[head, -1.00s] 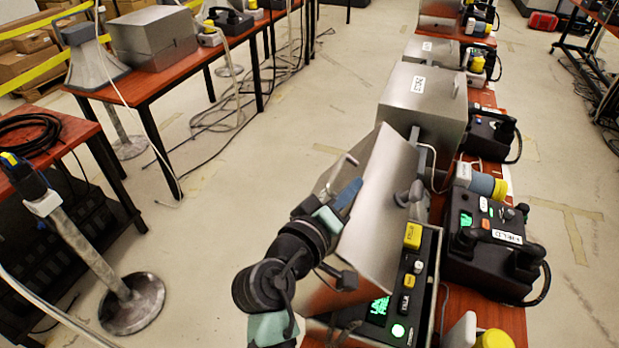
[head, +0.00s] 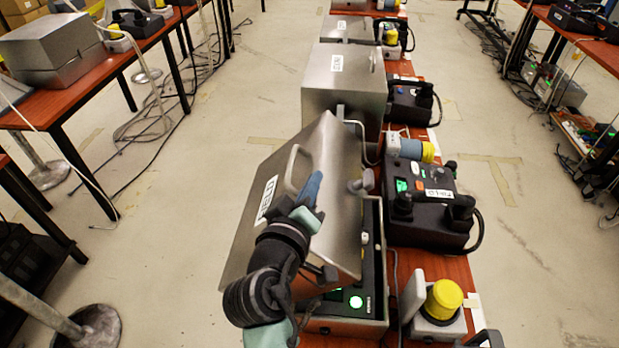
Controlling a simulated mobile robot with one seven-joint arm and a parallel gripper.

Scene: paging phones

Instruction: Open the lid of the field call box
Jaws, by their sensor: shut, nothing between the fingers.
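The field call box (head: 345,325) stands on the near end of the red-brown bench. Its metal lid (head: 335,165) is raised at a slant, with a bar handle (head: 294,168) and a white label (head: 267,198) on its outer face. The label's text is hard to read. My gripper (head: 314,188) is shut and empty, just in front of the lid's outer face beside the handle. I cannot tell whether it touches the lid.
Another closed metal box (head: 335,90) stands right behind the lid. A black phone unit (head: 425,215) and a yellow-capped device (head: 442,298) stand close on the right. A side bench (head: 70,95) is at left. Bare floor lies between the benches, with cables on it.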

